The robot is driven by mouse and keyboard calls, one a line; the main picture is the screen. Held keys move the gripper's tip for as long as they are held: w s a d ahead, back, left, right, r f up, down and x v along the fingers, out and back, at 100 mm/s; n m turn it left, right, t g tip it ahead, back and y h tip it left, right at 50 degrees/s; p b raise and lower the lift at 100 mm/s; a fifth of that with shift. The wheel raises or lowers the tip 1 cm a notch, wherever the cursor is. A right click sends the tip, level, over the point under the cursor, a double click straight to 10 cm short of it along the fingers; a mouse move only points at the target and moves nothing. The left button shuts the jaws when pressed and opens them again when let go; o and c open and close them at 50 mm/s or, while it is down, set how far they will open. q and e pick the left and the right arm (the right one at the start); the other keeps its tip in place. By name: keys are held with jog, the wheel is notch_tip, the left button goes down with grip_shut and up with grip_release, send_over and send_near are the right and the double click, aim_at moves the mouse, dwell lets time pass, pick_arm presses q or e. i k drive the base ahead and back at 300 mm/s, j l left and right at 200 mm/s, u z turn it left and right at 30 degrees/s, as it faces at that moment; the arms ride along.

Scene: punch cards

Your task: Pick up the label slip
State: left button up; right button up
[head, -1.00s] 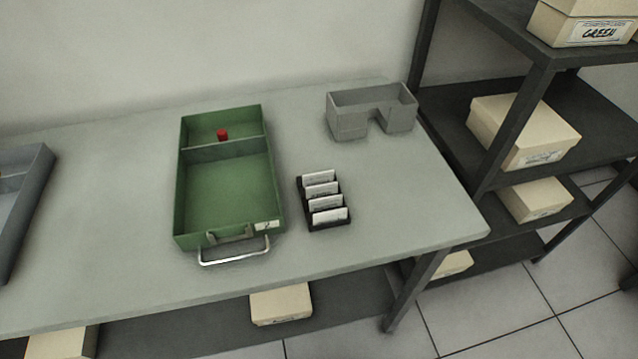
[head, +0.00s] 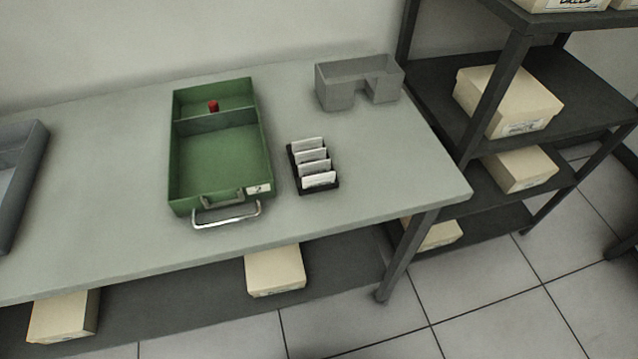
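Several white label slips (head: 319,180) stand upright in a small black rack (head: 332,190) on the grey table. The rack is just right of a green tray (head: 217,160) with a divider and a metal handle at its front. A small label (head: 258,189) sits on the tray's front right corner, and a small red object (head: 213,106) is in its back compartment. Neither of my grippers shows in the head view.
A grey open bin (head: 359,83) with a notched front stands at the table's back right. Another grey tray (head: 22,185) is at the left edge. Dark shelves at the right hold cream boxes (head: 508,101), and more boxes (head: 275,271) sit under the table. The table's front strip is clear.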

aim_at(312, 169)
jog(key=z, duration=0.65)
jog(key=k+j+z, duration=0.2)
jog(key=z, duration=0.15)
jog(key=k+j+z, duration=0.55)
jog(key=z, duration=0.2)
jog(key=k+j, duration=0.15)
jog(key=k, duration=0.2)
